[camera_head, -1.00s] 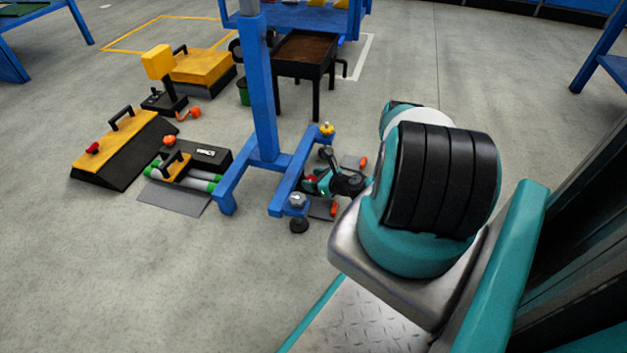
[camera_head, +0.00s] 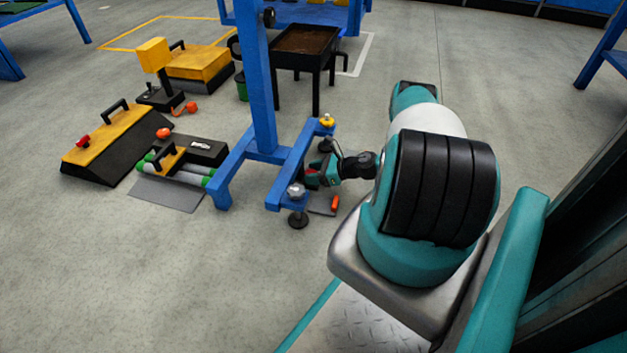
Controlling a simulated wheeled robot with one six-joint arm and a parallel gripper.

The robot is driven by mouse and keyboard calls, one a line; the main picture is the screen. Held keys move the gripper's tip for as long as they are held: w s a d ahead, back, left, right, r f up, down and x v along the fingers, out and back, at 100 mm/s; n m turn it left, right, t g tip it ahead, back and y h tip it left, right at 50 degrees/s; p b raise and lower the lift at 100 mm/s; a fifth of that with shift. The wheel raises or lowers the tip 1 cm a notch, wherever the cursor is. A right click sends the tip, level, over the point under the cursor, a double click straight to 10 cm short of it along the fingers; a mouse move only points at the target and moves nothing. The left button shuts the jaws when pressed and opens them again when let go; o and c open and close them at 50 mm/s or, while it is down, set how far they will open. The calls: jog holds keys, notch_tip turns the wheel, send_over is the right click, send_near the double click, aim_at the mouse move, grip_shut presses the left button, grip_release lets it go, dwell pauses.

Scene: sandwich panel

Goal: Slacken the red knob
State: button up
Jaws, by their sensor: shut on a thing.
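A small red knob (camera_head: 311,181) sits at the right side of the blue stand's foot beam, low near the floor. My gripper (camera_head: 317,179), with teal and black fingers, reaches it from the right. Its jaws are shut on the red knob and partly hide it. How far the knob has turned cannot be seen at this size. Another red knob (camera_head: 82,142) is on the yellow-topped black case at the far left, well away from my gripper.
The blue stand (camera_head: 262,90) has a yellow knob (camera_head: 327,120) and a silver knob (camera_head: 296,189) on its foot beam. An orange handle (camera_head: 335,203) lies on a dark mat below my gripper. Rollers and cases stand left. The front floor is clear.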

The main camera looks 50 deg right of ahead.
jog(key=shift+f+n+g+y+b, duration=0.15)
jog(key=shift+n+g+y+b, duration=0.45)
jog(key=shift+n+y+b, duration=0.45)
jog(key=o, duration=0.8)
jog(key=shift+d, duration=0.1)
jog(key=shift+o, duration=0.2)
jog(key=shift+s+d+r, duration=0.25)
jog(key=shift+s+r, duration=0.05)
jog(key=shift+r, duration=0.05)
jog(key=p+v, duration=0.5)
jog(key=v, duration=1.1)
jog(key=shift+s, duration=0.2)
jog(key=shift+o, duration=0.2)
jog(key=shift+r, duration=0.1)
